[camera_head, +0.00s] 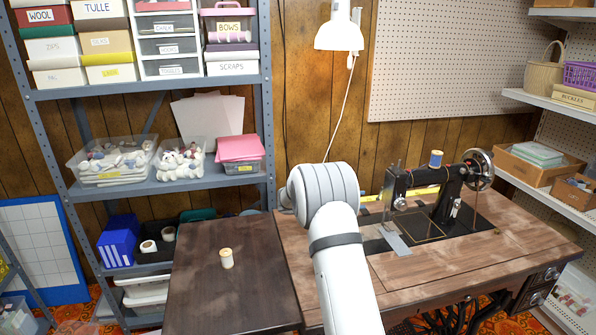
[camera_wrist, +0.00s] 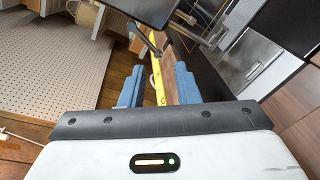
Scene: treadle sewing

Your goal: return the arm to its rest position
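My white arm rises from the bottom of the head view and bends beside the sewing machine (camera_head: 455,187). It hides my gripper in that view. In the wrist view my gripper (camera_wrist: 160,82) has its two blue-grey fingers well apart. Nothing is held between them. A yellow measuring tape (camera_wrist: 157,82) and a strip of brown wood show beyond the gap. The tape also shows in the head view (camera_head: 425,191), behind my arm and the machine.
The black machine stands on a wooden sewing table (camera_head: 480,260). A thread spool (camera_head: 226,258) stands on the dark side table (camera_head: 200,295), otherwise clear. A lamp (camera_head: 339,33) hangs above my arm. Shelves stand at left and right.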

